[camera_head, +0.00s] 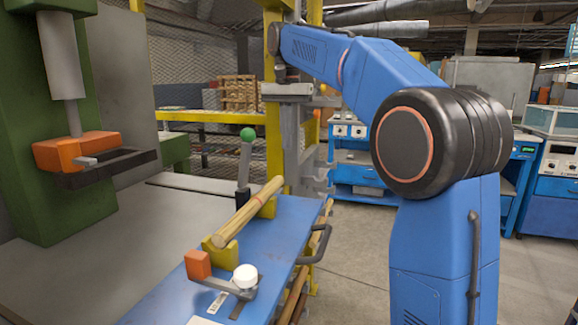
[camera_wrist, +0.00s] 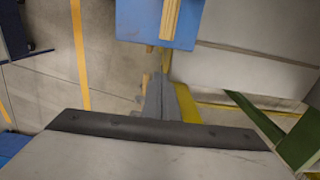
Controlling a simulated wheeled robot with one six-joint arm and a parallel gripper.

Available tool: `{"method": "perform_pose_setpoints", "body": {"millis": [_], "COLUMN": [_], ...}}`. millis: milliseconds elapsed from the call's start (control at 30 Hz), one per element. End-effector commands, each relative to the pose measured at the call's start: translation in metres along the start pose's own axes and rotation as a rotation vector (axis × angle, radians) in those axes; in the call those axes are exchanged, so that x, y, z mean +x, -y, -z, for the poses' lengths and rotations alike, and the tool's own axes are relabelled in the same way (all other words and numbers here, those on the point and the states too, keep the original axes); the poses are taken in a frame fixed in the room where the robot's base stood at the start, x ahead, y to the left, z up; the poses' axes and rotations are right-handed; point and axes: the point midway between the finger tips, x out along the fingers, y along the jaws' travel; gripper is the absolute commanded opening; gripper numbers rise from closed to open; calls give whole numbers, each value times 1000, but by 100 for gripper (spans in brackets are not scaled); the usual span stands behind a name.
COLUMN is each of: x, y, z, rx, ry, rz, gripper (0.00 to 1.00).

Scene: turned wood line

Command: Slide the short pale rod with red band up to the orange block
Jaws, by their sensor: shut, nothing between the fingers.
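A pale wooden rod (camera_head: 248,212) lies along two yellow supports on a blue bench; a line runs along its length, and I cannot tell whether it is one piece or two. I see no red band on it. The orange block (camera_head: 198,264) stands at the rod's near end, beside the near yellow support (camera_head: 219,250). My gripper (camera_wrist: 158,80) is shut and empty in the wrist view, with its fingers apart from the rod, whose pale wood (camera_wrist: 170,18) shows at the top. In the head view my gripper is up beyond the rod's far end.
A green-knobbed lever (camera_head: 246,150) stands beside the rod's far part. A white round knob (camera_head: 245,276) sits near the orange block. A green press (camera_head: 25,120) with an orange clamp (camera_head: 75,150) stands at the left. A dark handle (camera_head: 318,245) juts from the blue bench's right edge.

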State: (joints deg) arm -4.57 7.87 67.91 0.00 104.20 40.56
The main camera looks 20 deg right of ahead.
Motion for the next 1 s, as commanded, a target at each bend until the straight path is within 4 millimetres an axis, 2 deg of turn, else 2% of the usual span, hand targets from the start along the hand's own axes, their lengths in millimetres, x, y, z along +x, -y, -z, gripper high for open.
{"method": "perform_pose_setpoints", "body": {"millis": [167, 667, 800, 1000], "x": [14, 100, 99, 99], "y": [0, -1, 0, 0], "z": [0, -1, -21, -37], "rx": [1, 0, -1, 0], "ry": [2, 3, -1, 0], "rz": [-2, -2, 1, 0], "gripper": [0, 0, 0, 0]}}
